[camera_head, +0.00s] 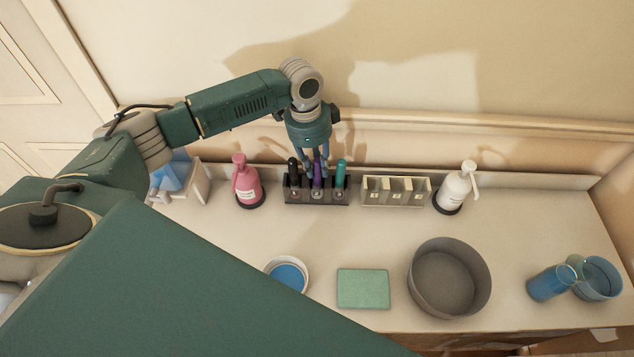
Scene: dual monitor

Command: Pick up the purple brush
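The purple brush (317,177) stands upright in the middle slot of a dark holder (300,196), between a black brush (293,174) and a teal brush (340,175). My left gripper (314,164) points down from above, with its blue fingers at the top of the purple brush. The fingers partly cover the brush top, and I cannot tell whether they are closed on it. My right gripper is not in view.
A pink pump bottle (246,183) stands left of the holder. A pale compartment box (396,203) and a white pump bottle (453,190) stand to the right. A grey basin (480,285), green block (363,288) and blue cups (549,284) are nearer the front.

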